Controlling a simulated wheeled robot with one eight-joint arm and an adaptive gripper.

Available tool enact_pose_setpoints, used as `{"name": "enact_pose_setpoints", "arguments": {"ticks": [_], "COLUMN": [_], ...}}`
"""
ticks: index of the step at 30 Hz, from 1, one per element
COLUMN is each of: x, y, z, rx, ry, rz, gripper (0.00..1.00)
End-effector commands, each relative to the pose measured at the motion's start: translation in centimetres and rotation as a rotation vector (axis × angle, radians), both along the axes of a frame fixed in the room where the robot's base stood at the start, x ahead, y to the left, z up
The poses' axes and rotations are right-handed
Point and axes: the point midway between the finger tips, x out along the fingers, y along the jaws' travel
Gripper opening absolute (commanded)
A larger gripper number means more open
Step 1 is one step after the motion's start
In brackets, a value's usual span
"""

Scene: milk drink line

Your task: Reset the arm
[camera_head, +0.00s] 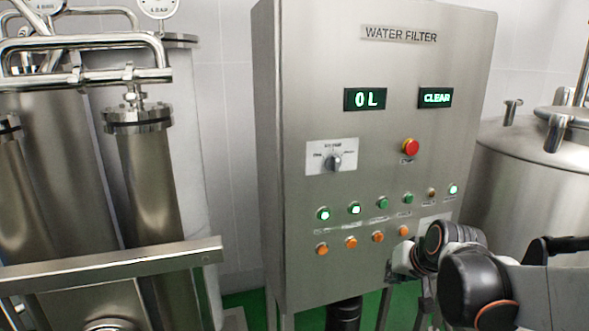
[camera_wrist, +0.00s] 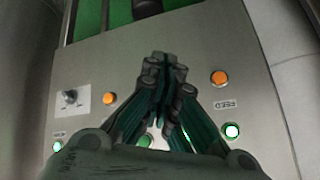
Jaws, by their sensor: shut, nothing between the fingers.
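My arm reaches in from the right edge in the head view, with dark rounded joints (camera_head: 462,285) in front of the lower right of the water filter cabinet (camera_head: 275,130). The gripper's fingers cannot be made out clearly there. In the wrist view my gripper (camera_wrist: 165,68) is shut and empty, with its dark fingertips together. It is in front of a metal panel (camera_wrist: 260,100) with buttons. The fingers hide part of that panel, and the gap to it cannot be judged.
The cabinet has an emergency stop (camera_head: 410,147), a selector (camera_head: 333,161) and rows of green and orange buttons. A tank (camera_head: 520,175) stands at right. Metal cylinders (camera_head: 150,185) and a rail (camera_head: 110,266) are at left. The wrist view shows a knob (camera_wrist: 70,97) and an orange button (camera_wrist: 219,77).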

Motion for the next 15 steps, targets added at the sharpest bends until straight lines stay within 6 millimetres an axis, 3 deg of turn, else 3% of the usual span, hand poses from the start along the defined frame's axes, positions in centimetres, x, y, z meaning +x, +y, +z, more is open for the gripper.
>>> {"name": "enact_pose_setpoints", "arguments": {"ticks": [1, 8, 15], "x": [-1.7, -8.3, -15.1], "y": [0.5, 2.0, 2.9], "z": [-0.3, -0.6, -2.6], "rx": [-0.017, -0.093, -0.171], "ry": [0.004, 0.020, 0.034], "rz": [0.012, 0.064, 0.115], "gripper": [0.00, 0.00, 0.00]}}
